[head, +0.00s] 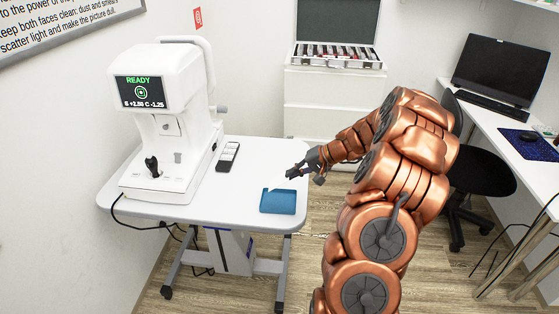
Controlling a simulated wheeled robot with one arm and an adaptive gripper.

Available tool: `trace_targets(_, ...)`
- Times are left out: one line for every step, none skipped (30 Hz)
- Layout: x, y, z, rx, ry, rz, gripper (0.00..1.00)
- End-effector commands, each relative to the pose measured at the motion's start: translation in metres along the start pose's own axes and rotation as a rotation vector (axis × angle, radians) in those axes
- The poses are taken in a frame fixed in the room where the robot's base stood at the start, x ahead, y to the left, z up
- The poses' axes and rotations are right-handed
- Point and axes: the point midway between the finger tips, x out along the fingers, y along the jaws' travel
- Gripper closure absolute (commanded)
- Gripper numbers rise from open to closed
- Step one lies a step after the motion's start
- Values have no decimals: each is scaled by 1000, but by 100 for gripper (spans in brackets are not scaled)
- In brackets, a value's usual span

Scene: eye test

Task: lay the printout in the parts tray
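The parts tray (280,204) is a small, shallow blue tray on the right front part of the white table. My gripper (291,174) is just above and behind the tray, its dark fingers pointing left and down. A small white slip, the printout (277,183), shows at the fingertips and hangs over the tray's back edge. The fingers look closed on it, though they are small in this view. The slip is pale against the pale table, so its outline is faint.
A white eye-test machine (168,120) with a lit screen stands on the table's left. A dark remote-like device (228,157) lies between it and the tray. A drawer cabinet (330,100) with an open lens case stands behind. A desk and black chair (478,178) are at right.

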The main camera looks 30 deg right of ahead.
Motion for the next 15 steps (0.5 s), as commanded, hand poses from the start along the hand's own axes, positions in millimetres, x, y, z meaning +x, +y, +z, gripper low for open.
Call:
trace_targets(0, 1, 0, 2, 1, -6, 100)
trace_targets(0, 1, 0, 2, 2, -8, 100)
trace_targets(0, 2, 0, 3, 2, -10, 100)
trace_targets(0, 2, 0, 3, 2, -11, 100)
trace_targets(1, 3, 0, 3, 3, -12, 100)
trace_targets(2, 4, 0, 4, 2, -12, 100)
trace_targets(2, 5, 0, 4, 2, -12, 100)
trace_targets(4, 6, 0, 4, 2, -12, 100)
trace_targets(5, 8, 0, 4, 2, -12, 100)
trace_targets(7, 9, 1, 4, 1, -12, 100)
trace_targets(9, 11, 1, 3, 1, -12, 100)
trace_targets(11, 14, 1, 3, 0, -11, 100)
trace_targets(12, 16, 1, 3, 0, -11, 100)
trace_targets(14, 18, 2, 3, 0, -11, 100)
trace_targets(16, 20, 2, 4, 0, -10, 100)
